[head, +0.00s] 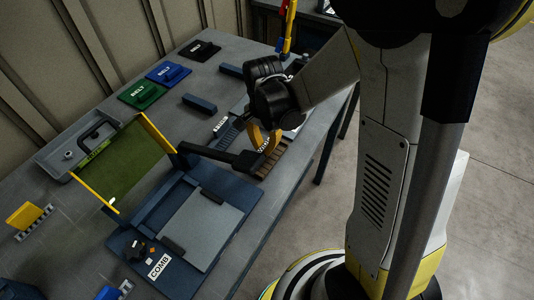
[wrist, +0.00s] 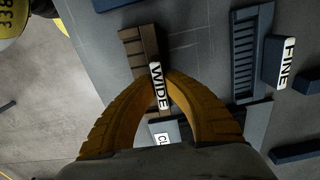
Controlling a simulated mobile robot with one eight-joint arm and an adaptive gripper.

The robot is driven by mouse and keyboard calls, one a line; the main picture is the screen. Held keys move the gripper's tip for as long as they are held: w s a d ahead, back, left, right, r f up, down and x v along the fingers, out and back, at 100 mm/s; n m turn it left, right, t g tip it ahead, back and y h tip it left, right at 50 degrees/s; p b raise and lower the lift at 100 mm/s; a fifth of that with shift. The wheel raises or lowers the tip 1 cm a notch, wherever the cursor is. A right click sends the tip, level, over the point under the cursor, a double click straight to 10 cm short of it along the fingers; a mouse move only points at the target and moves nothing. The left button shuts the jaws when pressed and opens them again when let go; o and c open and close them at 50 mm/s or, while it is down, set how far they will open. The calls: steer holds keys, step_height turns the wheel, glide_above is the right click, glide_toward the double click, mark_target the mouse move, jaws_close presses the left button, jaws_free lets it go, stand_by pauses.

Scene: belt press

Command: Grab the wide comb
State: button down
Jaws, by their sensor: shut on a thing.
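The wide comb (wrist: 138,42) is a brown toothed strip with a raised grip labelled WIDE. In the wrist view the yellow fingers of my gripper (wrist: 160,82) close on that labelled grip from both sides. In the head view the comb (head: 274,158) lies at the table's right edge under my gripper (head: 264,146), which partly hides it. The comb looks to be at table level; I cannot tell if it is lifted. The fine comb (wrist: 250,55), dark blue with a FINE label, lies beside it, apart from my fingers.
A blue press (head: 226,198) with a grey plate, a dark arm and a COMB label stands in front. A green panel (head: 128,165) with yellow edges rises left of it. Green (head: 142,94), blue (head: 168,73) and black (head: 199,50) belt plates lie at the back.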

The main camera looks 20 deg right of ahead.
mark_target(265, 146)
steer(key=shift+r, duration=0.1)
step_height(265, 146, up, 5)
steer(key=shift+d+f+p, duration=0.1)
steer(key=shift+f+p, duration=0.05)
steer(key=shift+p, duration=1.1)
steer(key=s+d+r+p, duration=0.3)
steer(key=s+d+r, duration=0.2)
steer(key=d, duration=0.5)
steer(key=shift+s+r, duration=0.35)
steer(key=shift+r, duration=0.2)
